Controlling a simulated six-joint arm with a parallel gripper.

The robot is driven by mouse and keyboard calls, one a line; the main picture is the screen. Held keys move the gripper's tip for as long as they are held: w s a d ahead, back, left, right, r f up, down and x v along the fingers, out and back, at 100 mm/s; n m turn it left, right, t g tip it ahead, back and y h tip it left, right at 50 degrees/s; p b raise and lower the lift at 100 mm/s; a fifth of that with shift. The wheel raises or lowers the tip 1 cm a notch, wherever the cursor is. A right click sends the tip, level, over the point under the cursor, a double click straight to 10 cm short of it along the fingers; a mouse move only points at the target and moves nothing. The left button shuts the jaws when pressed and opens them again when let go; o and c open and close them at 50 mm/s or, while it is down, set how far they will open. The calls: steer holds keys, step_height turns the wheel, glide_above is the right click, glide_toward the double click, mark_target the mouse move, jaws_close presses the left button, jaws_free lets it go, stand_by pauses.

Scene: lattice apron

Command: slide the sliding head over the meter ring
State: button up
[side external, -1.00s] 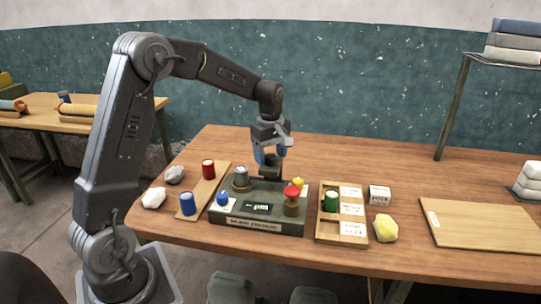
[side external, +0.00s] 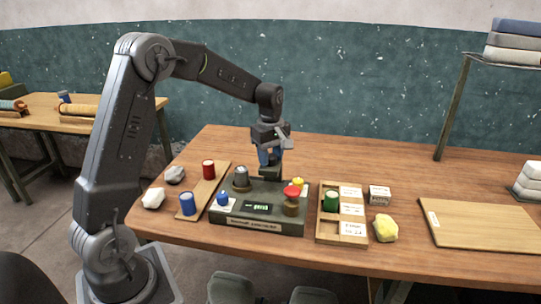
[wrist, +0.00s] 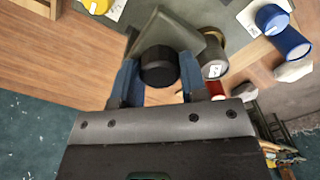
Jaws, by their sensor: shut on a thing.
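My gripper (side external: 270,168) is at the back middle of the dark green console (side external: 258,226). In the wrist view its two blue fingers (wrist: 156,82) are shut on a round black knob (wrist: 158,66). The knob sits on a grey-green body, which I take to be the sliding head (wrist: 182,36). A grey cylinder (side external: 241,177) stands at the console's back left; it also shows in the wrist view (wrist: 212,62), beside the head. A brass ring (wrist: 219,33) shows around its base, probably the meter ring. The head's underside is hidden.
The console carries a blue knob (side external: 223,198), a red-topped post (side external: 292,195) and a yellow knob (side external: 298,183). A board with red (side external: 208,169) and blue (side external: 187,204) cylinders lies left. A wooden tray (side external: 341,232) stands right. The table behind is clear.

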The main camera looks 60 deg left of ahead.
jaws_close()
steer(key=s+a, duration=0.6)
steer(key=shift+s+a, duration=0.15)
steer(key=shift+a, duration=0.05)
steer(key=o, duration=1.1)
jaws_free()
step_height(320, 180, up, 14)
steer(key=shift+f, duration=0.1)
steer(key=shift+d, duration=0.1)
